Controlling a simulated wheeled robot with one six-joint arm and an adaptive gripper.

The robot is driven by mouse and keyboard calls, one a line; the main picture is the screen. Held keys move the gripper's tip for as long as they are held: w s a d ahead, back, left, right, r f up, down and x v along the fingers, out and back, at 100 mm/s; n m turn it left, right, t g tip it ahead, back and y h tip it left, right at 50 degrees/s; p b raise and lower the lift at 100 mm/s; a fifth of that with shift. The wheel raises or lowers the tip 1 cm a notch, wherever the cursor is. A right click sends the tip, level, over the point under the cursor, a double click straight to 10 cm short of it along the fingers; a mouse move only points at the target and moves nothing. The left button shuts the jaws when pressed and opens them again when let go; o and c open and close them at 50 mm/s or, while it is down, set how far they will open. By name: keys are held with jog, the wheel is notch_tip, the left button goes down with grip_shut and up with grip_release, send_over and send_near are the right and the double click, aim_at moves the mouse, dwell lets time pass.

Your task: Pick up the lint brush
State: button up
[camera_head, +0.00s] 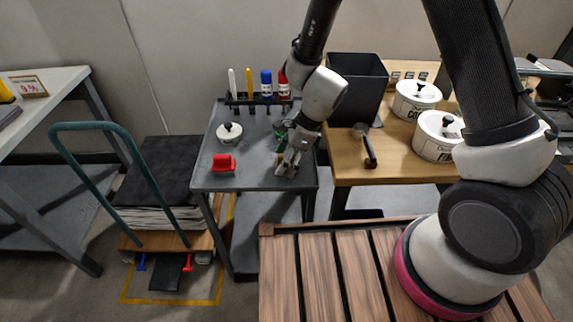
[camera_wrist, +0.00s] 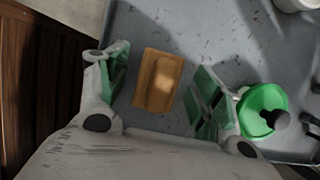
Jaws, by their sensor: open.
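A tan, block-shaped object with a raised middle, which I take for the lint brush (camera_wrist: 158,92), lies on the grey cart top in the wrist view. My gripper (camera_wrist: 163,68) is open, with one green-padded finger on either side of it and a gap to each. Nothing is held. In the camera_head view my gripper (camera_head: 288,168) points down at the cart's near right part, and its fingers hide the lint brush there.
A green round object with a grey knob (camera_wrist: 262,108) stands close beside the right finger. A red object (camera_head: 223,163) and a white lidded pot (camera_head: 229,135) are on the cart (camera_head: 255,180). A rack of markers (camera_head: 260,103) lines its back. A wooden table (camera_head: 395,165) adjoins right.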

jog(key=shift+c, duration=0.5)
jog(key=c, duration=1)
jog(key=shift+c, duration=0.2)
jog(key=shift+r, duration=0.1)
notch_tip(320, 180, up, 10)
jog(key=shift+f, duration=0.1)
